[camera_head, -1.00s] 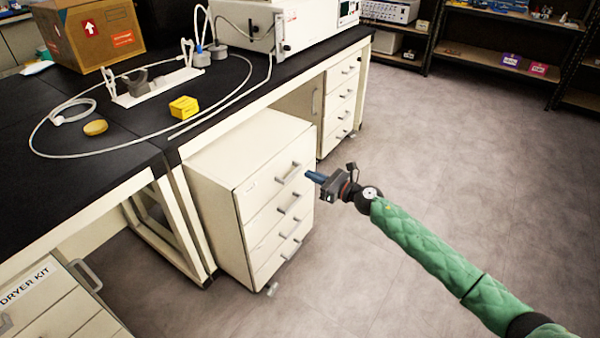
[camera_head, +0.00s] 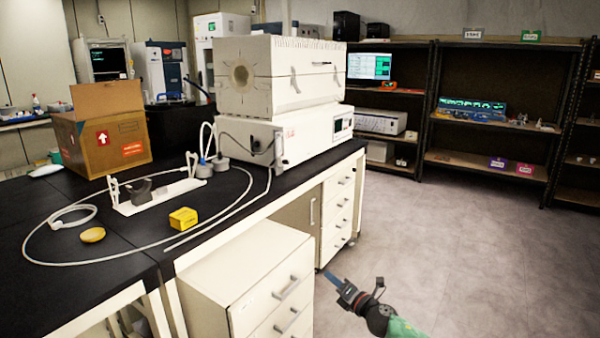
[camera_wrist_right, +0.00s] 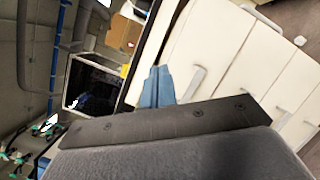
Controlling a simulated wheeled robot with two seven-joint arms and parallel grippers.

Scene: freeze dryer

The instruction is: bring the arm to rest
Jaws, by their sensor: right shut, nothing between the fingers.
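My right gripper (camera_head: 334,280) is at the bottom of the head view, beside the white drawer cabinet (camera_head: 222,268) and to the right of its drawer handles. Its blue fingers are shut with nothing between them. In the right wrist view the fingers (camera_wrist_right: 157,84) lie together, with pale drawer fronts and handles (camera_wrist_right: 196,82) beyond them. Only the hand and a bit of my green sleeved forearm show in the head view. My left gripper is not in either view.
A black-topped bench (camera_head: 118,265) carries a tube furnace (camera_head: 280,76), a cardboard box (camera_head: 104,140), a yellow block (camera_head: 183,217) and looped white tubing. Dark shelves (camera_head: 425,110) stand at the back right. The grey floor (camera_head: 440,240) right of the cabinet is clear.

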